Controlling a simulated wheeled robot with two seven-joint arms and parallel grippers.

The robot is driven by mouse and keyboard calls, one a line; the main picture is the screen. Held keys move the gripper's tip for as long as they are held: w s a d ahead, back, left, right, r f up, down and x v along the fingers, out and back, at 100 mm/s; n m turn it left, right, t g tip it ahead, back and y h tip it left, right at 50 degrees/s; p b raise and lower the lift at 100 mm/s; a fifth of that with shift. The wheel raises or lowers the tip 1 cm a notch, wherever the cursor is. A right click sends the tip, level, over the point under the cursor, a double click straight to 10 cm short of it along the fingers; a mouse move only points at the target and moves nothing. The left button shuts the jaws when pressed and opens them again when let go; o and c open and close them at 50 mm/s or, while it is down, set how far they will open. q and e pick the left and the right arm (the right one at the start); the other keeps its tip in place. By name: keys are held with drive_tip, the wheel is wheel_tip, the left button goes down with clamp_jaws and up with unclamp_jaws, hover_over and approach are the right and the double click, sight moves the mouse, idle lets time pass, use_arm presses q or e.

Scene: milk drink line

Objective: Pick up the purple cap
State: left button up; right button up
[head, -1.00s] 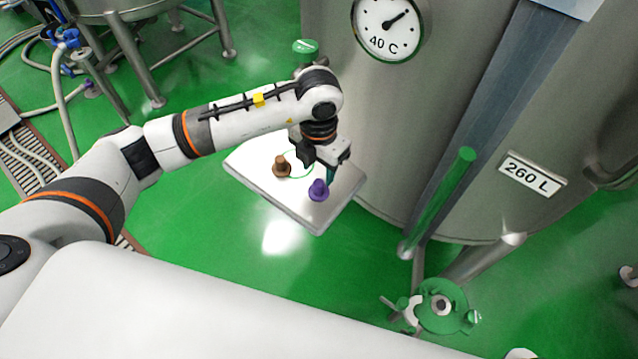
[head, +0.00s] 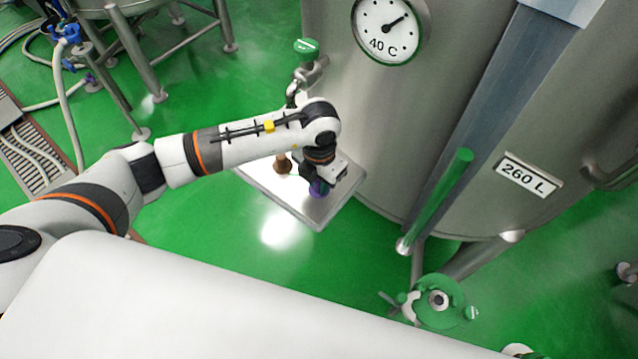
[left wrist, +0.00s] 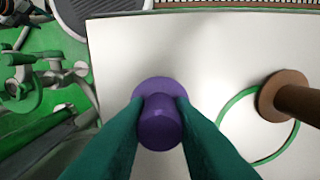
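The purple cap (head: 318,188) stands on the pale square tray top (head: 310,216), near its front edge. In the left wrist view the purple cap (left wrist: 160,122) shows a round flange and an upright knob. My left gripper (head: 322,183) is down over it from above. In the left wrist view its green fingers (left wrist: 160,110) lie against both sides of the knob, with no clear gap. The cap appears to rest on the tray; any lift is not visible. In the head view the gripper hides much of the cap.
A brown cap (head: 283,165) stands left of the purple cap, and in the left wrist view a green ring (left wrist: 222,125) is drawn beside it. A large steel tank (head: 400,130) rises just behind the tray. Green floor (head: 200,215) lies open in front.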

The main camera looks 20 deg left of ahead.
use_arm(q)
clamp_jaws()
